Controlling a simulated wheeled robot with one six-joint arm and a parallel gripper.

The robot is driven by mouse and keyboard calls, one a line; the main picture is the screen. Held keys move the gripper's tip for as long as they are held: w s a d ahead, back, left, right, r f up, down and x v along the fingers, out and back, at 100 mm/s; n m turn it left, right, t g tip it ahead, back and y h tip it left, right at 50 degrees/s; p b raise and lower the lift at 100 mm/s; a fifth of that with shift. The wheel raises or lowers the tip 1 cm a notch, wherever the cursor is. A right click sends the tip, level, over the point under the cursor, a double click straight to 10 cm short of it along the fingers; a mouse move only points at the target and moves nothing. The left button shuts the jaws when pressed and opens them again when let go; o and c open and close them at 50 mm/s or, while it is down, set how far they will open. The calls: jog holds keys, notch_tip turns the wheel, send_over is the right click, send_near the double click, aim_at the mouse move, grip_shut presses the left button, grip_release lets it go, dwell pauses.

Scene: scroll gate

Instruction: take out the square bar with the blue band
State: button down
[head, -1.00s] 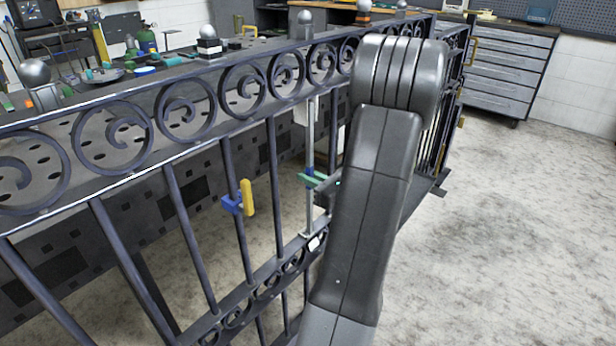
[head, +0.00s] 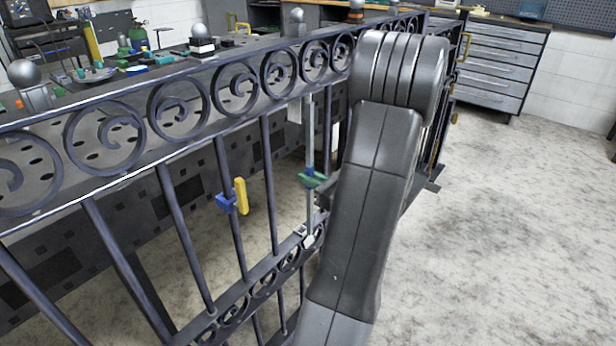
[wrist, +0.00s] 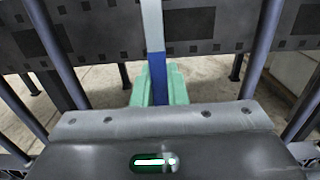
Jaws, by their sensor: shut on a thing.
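The pale grey square bar (head: 310,130) stands nearly upright at the gate, right of the dark round bars. Its blue band also shows in the wrist view (wrist: 156,75). My gripper (head: 313,180), with green fingers, is shut on the bar at about the blue band. In the wrist view the green fingers (wrist: 157,90) lie on both sides of the band. The bar's foot (head: 309,241) shows in front of the lower rail, just right of a small pale block (head: 300,230) on that rail. My arm hides the gate beyond it.
The dark scroll gate (head: 215,145) runs across the view. A blue and yellow piece (head: 235,197) sits on a neighbouring bar. A cluttered workbench (head: 120,90) stands behind the gate. Floor (head: 520,200) at the right is clear.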

jog(key=shift+s+d, duration=0.1)
jog(key=shift+d, duration=0.05)
dwell(0.3)
jog(key=p+v, duration=0.1)
jog(key=v, duration=1.1)
dwell(1.1)
